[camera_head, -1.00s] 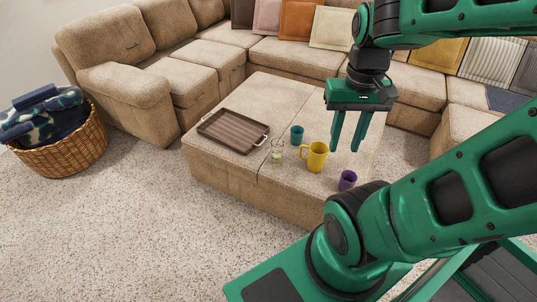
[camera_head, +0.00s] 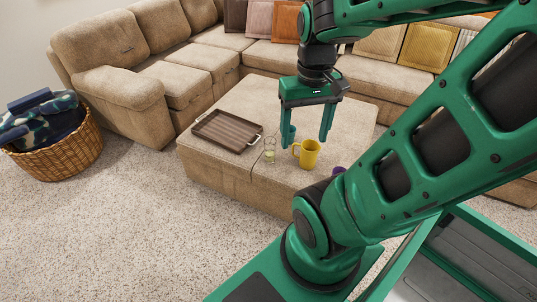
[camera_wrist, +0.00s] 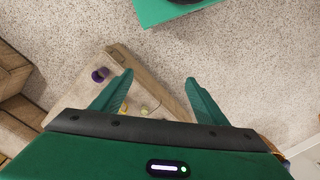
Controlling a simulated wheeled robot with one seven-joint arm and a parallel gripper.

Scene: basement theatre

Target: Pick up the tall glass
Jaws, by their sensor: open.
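The tall glass (camera_head: 269,150) is clear with a faint yellow-green tint at its base. It stands upright on the beige ottoman (camera_head: 232,172), between the tray and the yellow mug in the head view. My gripper (camera_head: 304,143) is open and empty, with its fingers pointing down. In the head view it appears right of the glass, over the yellow mug and teal cup; its height above the ottoman is hard to judge. In the wrist view my gripper (camera_wrist: 159,76) spans the ottoman edge. Small yellowish items show between the fingers; I cannot tell whether one is the glass.
A yellow mug (camera_head: 308,155) stands right of the glass. A teal cup (camera_head: 291,134) is partly hidden by my left finger, a purple cup (camera_head: 338,171) by my arm. A brown tray (camera_head: 227,131) lies left. A sofa (camera_head: 180,55) surrounds the back; a basket (camera_head: 62,152) stands left.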

